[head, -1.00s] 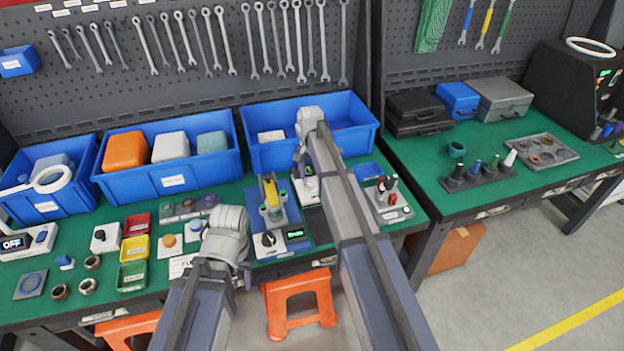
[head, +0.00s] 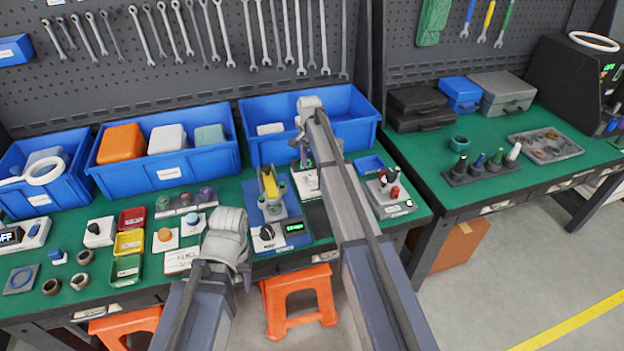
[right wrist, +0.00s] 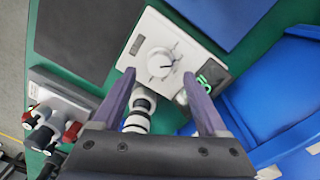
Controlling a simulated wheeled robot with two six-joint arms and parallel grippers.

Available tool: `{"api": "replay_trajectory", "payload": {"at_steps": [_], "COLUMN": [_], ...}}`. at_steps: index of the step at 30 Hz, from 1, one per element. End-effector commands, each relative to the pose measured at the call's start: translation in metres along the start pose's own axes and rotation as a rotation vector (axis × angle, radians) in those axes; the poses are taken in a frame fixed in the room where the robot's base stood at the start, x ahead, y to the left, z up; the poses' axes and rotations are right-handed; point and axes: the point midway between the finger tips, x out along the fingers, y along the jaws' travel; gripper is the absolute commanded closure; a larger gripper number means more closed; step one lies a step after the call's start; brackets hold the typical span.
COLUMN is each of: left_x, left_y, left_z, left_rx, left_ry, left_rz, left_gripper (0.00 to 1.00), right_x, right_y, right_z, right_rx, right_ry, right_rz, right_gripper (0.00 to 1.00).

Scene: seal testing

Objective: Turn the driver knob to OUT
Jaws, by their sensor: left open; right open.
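A round pale knob (right wrist: 160,62) with a dark pointer line sits on a white box (right wrist: 186,42) with a green-lit display. My right gripper (right wrist: 158,78) is open, its two purple fingers apart with the knob between and just beyond their tips in the picture. I cannot tell the remaining gap in depth. In the head view the right arm partly hides this white box (head: 311,186). A black knob (head: 267,232) sits on a blue-based fixture with a green display. My left gripper (head: 244,278) is open and empty near the table's front edge. No OUT label is readable.
A unit with red and black knobs (head: 388,190) stands right of my right arm. Blue bins (head: 172,180) line the back of the green table. Small trays (head: 129,242) and buttons lie to the left. Metal fittings (right wrist: 138,118) show close under the right fingers.

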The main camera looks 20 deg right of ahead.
Motion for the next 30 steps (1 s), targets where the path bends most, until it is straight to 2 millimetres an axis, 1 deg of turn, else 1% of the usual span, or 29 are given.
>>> {"api": "replay_trajectory", "payload": {"at_steps": [1, 6, 10, 18, 30], "left_x": [0.014, 0.031, 0.035, 0.034, 0.034], "left_y": [0.001, 0.003, 0.003, 0.003, 0.003], "left_z": [-0.001, -0.002, -0.002, -0.002, -0.002], "left_rx": [0.0, 0.0, 0.0, 0.0, 0.0], "left_ry": [0.0, 0.0, 0.0, 0.0, 0.0], "left_rz": [0.0, 0.0, 0.0, 0.0, 0.0], "left_gripper": [0.5, 0.5, 0.5, 0.5, 0.5], "right_x": [0.015, 0.032, 0.036, 0.035, 0.035], "right_y": [0.0, 0.0, 0.0, 0.0, 0.0], "right_z": [0.0, 0.0, 0.0, 0.0, 0.0], "right_rx": [0.0, 0.0, 0.0, 0.0, 0.0], "right_ry": [0.0, 0.0, 0.0, 0.0, 0.0], "right_rz": [0.0, 0.0, 0.0, 0.0, 0.0], "right_gripper": [0.24, 0.24, 0.24, 0.25, 0.7]}}
